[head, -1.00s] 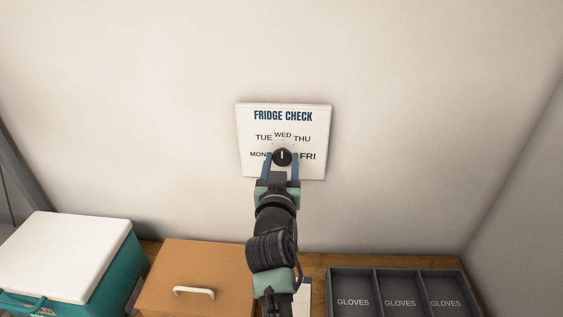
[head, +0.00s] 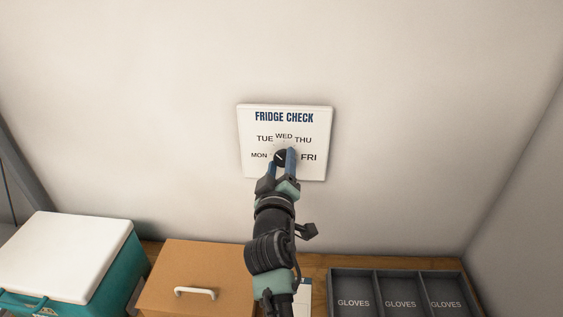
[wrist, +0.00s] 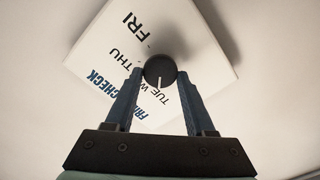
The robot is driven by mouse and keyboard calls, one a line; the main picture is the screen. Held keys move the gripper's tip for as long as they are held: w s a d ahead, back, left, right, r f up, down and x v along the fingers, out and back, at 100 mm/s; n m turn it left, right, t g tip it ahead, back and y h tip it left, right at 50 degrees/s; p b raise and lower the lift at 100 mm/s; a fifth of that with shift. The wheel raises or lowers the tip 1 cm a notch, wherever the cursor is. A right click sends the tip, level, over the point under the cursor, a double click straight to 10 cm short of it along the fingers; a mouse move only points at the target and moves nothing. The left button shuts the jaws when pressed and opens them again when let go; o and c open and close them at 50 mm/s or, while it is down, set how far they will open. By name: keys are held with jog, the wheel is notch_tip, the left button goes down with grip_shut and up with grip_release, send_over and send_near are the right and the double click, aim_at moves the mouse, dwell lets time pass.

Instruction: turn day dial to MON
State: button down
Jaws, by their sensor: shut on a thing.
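A white FRIDGE CHECK board (head: 318,122) is on the wall, with day names from MON at the left to FRI at the right. The black round day dial (head: 280,158) sits low in its middle. Its white pointer line tilts up and left, toward TUE. My gripper (head: 281,161) is shut on the dial, a blue finger on each side. In the wrist view the board appears turned, and the dial (wrist: 160,69) sits between the fingertips (wrist: 159,76). There its white line points down toward the TUE label. MON is out of sight in the wrist view.
Below the board is a wooden counter (head: 318,260). On it are a teal cooler with a white lid (head: 68,239), a brown box with a white handle (head: 205,263) and a grey GLOVES tray (head: 400,272). The wall around the board is clear.

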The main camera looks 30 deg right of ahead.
jog(key=n+p, duration=0.1)
jog(key=n, duration=0.4)
jog(key=shift+n, duration=0.3)
jog(key=n+p, duration=0.2)
jog(key=n, duration=0.3)
jog(key=shift+f, duration=0.2)
jog(key=shift+n, duration=0.4)
jog(key=shift+c, duration=1.4)
grip_release()
jog(key=shift+a, duration=0.15)
